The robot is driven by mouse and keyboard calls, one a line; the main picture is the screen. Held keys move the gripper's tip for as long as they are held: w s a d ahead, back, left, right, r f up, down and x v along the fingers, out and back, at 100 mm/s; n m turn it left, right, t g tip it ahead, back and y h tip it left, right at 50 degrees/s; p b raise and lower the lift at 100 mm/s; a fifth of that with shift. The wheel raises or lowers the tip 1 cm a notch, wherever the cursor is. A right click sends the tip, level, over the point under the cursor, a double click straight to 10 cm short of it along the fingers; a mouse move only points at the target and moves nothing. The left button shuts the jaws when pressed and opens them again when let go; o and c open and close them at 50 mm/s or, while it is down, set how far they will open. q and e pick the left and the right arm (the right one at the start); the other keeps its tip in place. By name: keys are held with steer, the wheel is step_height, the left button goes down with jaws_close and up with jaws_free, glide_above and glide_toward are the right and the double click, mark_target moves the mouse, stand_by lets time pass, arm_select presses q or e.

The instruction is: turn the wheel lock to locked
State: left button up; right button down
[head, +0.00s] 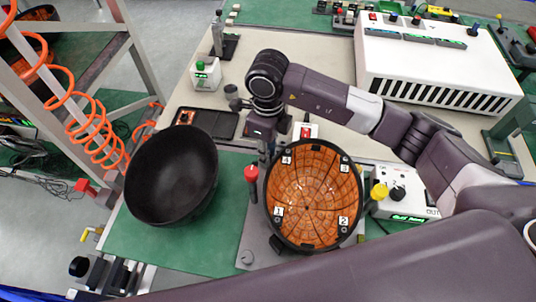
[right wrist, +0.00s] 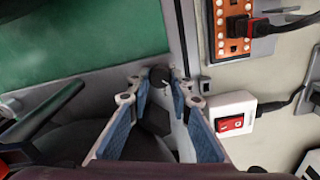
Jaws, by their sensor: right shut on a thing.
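My right gripper (head: 264,150) points down at the far edge of the round fixture, partly hidden by its own wrist. In the right wrist view its blue-padded fingers (right wrist: 160,82) are close together at the tips around a small black knob (right wrist: 158,76). The knob appears to be the wheel lock; its locked or unlocked position cannot be read. A dark part (right wrist: 153,117) shows between the fingers below it. The fixture holds a round orange board (head: 312,190) with numbered white labels. My left gripper is not in view.
A black bowl-shaped part (head: 172,175) lies left of the fixture on the green mat (head: 180,250). A red-topped post (head: 251,175) stands between them. A white vented box (head: 440,70) is at the back right. A red switch (right wrist: 231,123) sits right of the fingers.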

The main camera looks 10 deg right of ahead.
steer(key=m+b, duration=0.1)
steer(key=m, duration=0.3)
steer(key=shift+m+b, duration=0.3)
steer(key=shift+b, duration=0.05)
steer(key=m+b, duration=0.1)
steer(key=m, duration=0.3)
steer(key=shift+a, duration=0.1)
steer(key=shift+r+m, duration=0.1)
steer(key=shift+m, duration=0.2)
steer(key=c, duration=1.7)
jaws_free()
steer(key=shift+c, duration=0.2)
step_height(320, 180, up, 12)
